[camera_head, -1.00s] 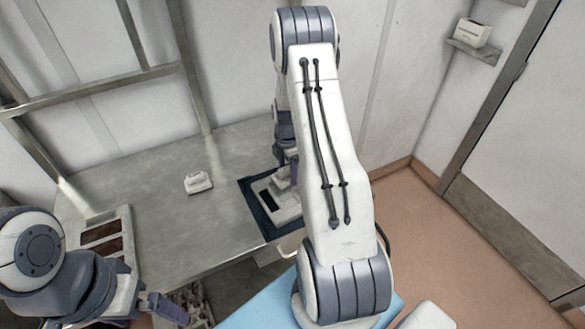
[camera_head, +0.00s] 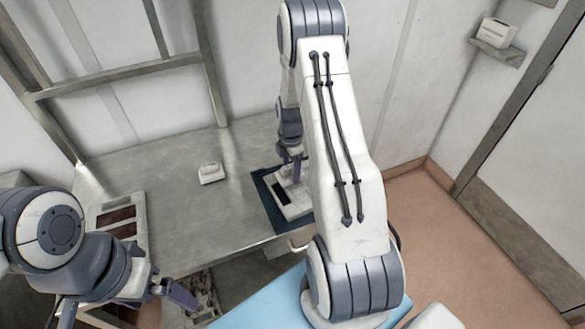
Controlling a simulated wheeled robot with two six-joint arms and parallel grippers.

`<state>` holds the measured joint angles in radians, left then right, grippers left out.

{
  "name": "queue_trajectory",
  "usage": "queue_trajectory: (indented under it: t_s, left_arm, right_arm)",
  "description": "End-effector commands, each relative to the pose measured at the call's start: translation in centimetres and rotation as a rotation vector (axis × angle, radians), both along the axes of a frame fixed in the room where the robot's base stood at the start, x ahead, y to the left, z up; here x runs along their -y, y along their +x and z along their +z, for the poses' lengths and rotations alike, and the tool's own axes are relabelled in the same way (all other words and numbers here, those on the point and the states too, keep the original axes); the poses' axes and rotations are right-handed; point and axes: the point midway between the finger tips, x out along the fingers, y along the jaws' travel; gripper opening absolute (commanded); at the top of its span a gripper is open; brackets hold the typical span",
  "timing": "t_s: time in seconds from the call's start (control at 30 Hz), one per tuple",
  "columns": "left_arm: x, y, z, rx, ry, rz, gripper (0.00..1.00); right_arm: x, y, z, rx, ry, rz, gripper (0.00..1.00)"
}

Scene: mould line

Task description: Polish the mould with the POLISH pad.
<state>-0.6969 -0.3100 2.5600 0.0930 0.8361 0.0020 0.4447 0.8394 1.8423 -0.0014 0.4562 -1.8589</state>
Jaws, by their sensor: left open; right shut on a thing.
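The mould (camera_head: 294,210), a pale block with a dark recess, lies on a dark blue mat (camera_head: 266,200) at the right end of the metal table. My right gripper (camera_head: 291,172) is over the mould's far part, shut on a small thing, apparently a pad. My arm hides much of it, and I cannot read a label or tell whether it touches the mould. A white pad-like block (camera_head: 210,173) sits on the table left of the mat, its marking unreadable. My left gripper (camera_head: 178,292) is open and empty, low in front of the table's near edge.
A pale tray (camera_head: 98,212) with reddish-brown compartments is at the table's left. A crate with grey contents (camera_head: 200,290) stands below the near edge. A wall shelf (camera_head: 497,50) holds a white box.

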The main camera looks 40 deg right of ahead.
Motion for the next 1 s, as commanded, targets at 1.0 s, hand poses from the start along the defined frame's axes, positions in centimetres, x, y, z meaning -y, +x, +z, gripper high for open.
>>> queue_trajectory:
  t_s: [1.0]
  left_arm:
    - [0.0,0.0,5.9,0.0,0.0,0.0,1.0]
  right_arm:
    - [0.0,-0.1,7.9,-0.004,0.002,0.0,0.32]
